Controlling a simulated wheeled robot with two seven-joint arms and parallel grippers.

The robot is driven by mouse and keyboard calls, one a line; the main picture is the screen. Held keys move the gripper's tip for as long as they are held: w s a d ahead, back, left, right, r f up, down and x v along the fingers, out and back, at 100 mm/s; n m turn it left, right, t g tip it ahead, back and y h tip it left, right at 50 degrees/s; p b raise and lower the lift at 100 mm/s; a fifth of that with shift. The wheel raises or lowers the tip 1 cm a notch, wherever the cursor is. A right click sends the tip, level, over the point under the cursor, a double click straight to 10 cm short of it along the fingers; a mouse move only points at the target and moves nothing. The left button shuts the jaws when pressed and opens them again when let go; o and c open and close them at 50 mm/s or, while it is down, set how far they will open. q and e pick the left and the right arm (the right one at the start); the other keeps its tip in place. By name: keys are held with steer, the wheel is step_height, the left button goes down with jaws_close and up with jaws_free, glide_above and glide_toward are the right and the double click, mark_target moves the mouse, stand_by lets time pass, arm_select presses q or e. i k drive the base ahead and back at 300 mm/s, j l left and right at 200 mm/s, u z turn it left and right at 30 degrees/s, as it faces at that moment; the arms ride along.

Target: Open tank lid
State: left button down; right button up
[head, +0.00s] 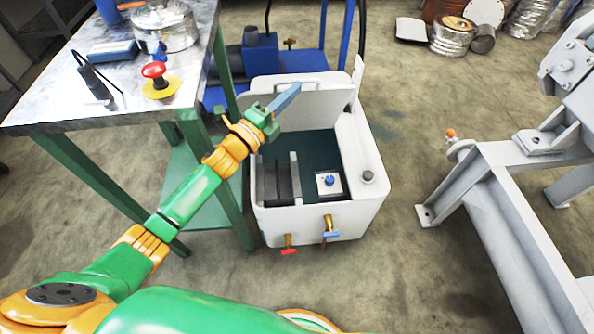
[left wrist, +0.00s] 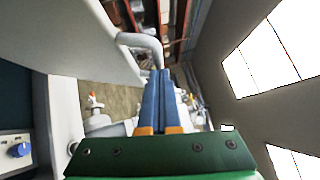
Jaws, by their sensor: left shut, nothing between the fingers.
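The white tank (head: 365,215) stands on the floor right of the workbench. Its white lid (head: 325,108) is raised and stands roughly upright at the back, so the dark inside shows. In the left wrist view the lid (left wrist: 75,35) fills the upper left, with a curved grey handle (left wrist: 142,42) on it. My left gripper (head: 291,94) reaches over the tank, its blue fingers shut and empty in front of the lid. In the left wrist view the fingertips (left wrist: 163,75) lie close to the handle; I cannot tell whether they touch. My right gripper is not in view.
The workbench (head: 125,110) with a metal pot (head: 165,27) and a red emergency button (head: 153,71) stands left. A control panel with a blue knob (head: 329,181) sits inside the tank. Two valves (head: 330,228) stick out in front. A grey metal frame (head: 500,175) stands right; floor between is clear.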

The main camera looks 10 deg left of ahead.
mark_target(317, 106)
steer(key=k+j+z, duration=0.1)
steer(key=k+l+u, duration=0.1)
steer(key=i+l, duration=0.1)
steer(key=l, duration=0.35)
steer(key=i+l+u, duration=0.1)
steer(key=l, duration=0.4)
steer(key=i+l, duration=0.15)
steer(key=l, duration=0.3)
steer(key=u, duration=0.05)
